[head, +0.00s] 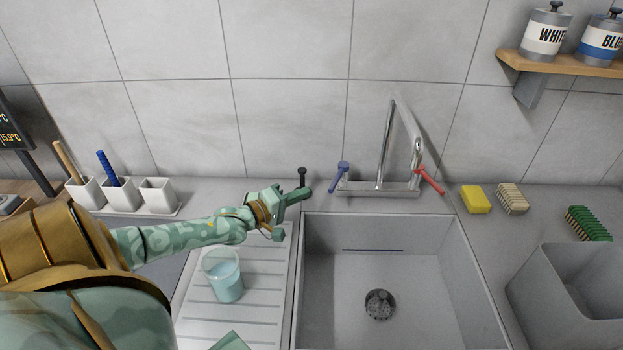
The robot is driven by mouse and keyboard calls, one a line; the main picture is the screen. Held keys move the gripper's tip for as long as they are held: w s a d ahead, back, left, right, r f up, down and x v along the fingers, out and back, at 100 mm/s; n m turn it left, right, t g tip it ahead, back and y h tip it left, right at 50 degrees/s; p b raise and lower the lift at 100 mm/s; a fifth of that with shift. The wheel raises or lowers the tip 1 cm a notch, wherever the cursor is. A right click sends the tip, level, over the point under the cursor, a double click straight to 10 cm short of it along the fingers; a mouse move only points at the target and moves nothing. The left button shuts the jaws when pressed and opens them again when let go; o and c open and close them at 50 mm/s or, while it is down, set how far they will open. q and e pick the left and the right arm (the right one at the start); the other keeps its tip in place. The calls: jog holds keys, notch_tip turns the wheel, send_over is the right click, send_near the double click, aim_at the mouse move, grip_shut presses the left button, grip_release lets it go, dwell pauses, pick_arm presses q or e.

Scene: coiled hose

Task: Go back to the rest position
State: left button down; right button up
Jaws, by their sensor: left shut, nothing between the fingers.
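My left arm comes in from the left and reaches over the drainboard. My left gripper (298,195) is shut and empty at the sink's back left corner. A small dark post (302,174) stands just behind its fingertips; I cannot tell whether they touch. No coiled hose can be made out.
White holders (158,195) stand left; sponges (476,199) and a grey bin (565,300) are right.

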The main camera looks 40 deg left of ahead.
pick_arm(q)
jog(key=shift+s+a, duration=0.1)
jog(key=shift+s, duration=0.35)
